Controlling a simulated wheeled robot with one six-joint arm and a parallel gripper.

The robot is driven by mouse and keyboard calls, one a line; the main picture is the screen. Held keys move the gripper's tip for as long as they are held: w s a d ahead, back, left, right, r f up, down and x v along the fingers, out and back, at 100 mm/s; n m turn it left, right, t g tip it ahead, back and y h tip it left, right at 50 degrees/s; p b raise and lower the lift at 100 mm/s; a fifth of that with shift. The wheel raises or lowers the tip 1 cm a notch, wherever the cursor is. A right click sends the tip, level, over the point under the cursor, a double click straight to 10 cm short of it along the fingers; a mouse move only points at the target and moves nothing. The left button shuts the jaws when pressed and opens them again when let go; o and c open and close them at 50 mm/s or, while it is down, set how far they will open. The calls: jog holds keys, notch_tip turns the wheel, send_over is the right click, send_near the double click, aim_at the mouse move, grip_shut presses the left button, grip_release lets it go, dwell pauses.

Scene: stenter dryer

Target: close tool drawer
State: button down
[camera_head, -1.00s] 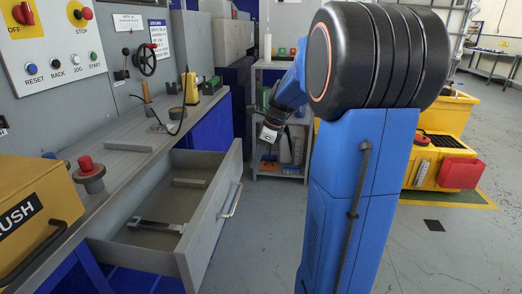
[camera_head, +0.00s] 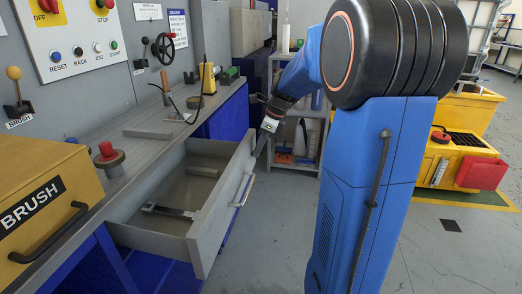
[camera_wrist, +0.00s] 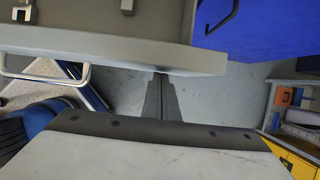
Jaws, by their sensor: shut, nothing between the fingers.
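The grey tool drawer (camera_head: 222,210) stands open below the workbench in the head view. A metal bar handle (camera_head: 243,190) is on its front; a dark, jawed tool (camera_head: 168,211) and a small block (camera_head: 204,188) lie inside. My gripper (camera_head: 261,150) is just beyond the far end of the drawer front. In the wrist view my gripper's shut, empty fingers (camera_wrist: 161,80) reach the edge of the drawer front (camera_wrist: 110,46), right of the handle (camera_wrist: 45,76). I cannot tell whether they touch it.
The workbench (camera_head: 150,155) carries a red-topped knob (camera_head: 107,154) and a loose bar (camera_head: 147,133). A yellow BRUSH box (camera_head: 45,195) stands at the left. A shelf trolley (camera_head: 297,160) is behind my gripper. Open floor (camera_head: 270,235) lies right of the drawer.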

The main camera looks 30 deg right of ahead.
jog(key=w+a, duration=1.4)
jog(key=shift+w+a, duration=0.15)
jog(key=shift+w+a+r, duration=0.1)
jog(key=shift+w+a, duration=0.15)
jog(key=shift+w, duration=0.15)
jog(key=shift+r, duration=0.1)
